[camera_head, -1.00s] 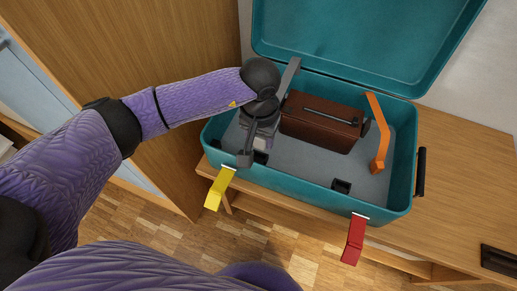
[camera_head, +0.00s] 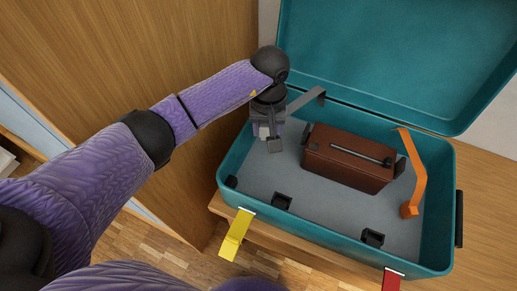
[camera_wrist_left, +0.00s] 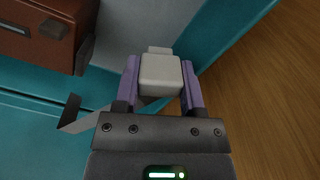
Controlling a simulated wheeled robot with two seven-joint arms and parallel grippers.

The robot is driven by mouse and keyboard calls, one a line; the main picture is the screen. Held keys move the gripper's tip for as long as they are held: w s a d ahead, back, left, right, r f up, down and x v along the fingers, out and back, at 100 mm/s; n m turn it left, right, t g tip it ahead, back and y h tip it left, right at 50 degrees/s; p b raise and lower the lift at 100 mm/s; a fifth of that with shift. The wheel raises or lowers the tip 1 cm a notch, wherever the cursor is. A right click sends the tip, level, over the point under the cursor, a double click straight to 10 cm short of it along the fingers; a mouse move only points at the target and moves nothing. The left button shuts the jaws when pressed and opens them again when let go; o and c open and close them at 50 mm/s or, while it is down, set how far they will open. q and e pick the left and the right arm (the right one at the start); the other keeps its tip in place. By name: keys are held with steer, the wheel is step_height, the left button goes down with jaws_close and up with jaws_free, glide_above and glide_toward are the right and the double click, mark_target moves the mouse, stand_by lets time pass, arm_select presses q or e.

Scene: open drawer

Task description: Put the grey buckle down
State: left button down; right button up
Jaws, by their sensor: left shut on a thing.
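The grey buckle (camera_wrist_left: 160,75) is a pale grey block between the purple fingers of my left gripper (camera_wrist_left: 162,85) in the left wrist view. My left gripper is shut on it. In the head view, my left gripper (camera_head: 265,131) points down inside the back left part of an open teal suitcase (camera_head: 322,232). The buckle is mostly hidden there. A grey strap (camera_head: 305,101) runs from the suitcase's back edge towards my gripper and also shows in the left wrist view (camera_wrist_left: 72,115). I cannot tell whether the buckle touches the suitcase floor. My right gripper is out of view.
A brown case (camera_head: 345,165) lies in the suitcase, right of my gripper. An orange strap with a buckle (camera_head: 410,210) hangs at the right. Yellow (camera_head: 236,235) and red (camera_head: 392,281) latches hang at the front. The grey floor (camera_head: 255,170) in front of my gripper is clear.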

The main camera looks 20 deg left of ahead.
arm_select(q)
steer(key=f, duration=0.2)
steer(key=f+b, duration=0.1)
steer(key=shift+w+a, duration=0.25)
step_height(320, 180, down, 7)
steer(key=b, duration=0.4)
steer(key=shift+s+d+f, duration=0.15)
steer(key=shift+f, duration=0.05)
steer(key=shift+r, duration=0.25)
steer(key=shift+f+b, duration=0.5)
steer(key=shift+f, duration=0.15)
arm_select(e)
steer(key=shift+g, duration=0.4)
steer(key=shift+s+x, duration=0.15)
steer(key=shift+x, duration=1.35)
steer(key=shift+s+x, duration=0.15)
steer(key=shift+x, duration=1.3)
arm_select(q)
steer(key=shift+c, duration=2.3)
jaws_free()
steer(key=shift+o, duration=1.4)
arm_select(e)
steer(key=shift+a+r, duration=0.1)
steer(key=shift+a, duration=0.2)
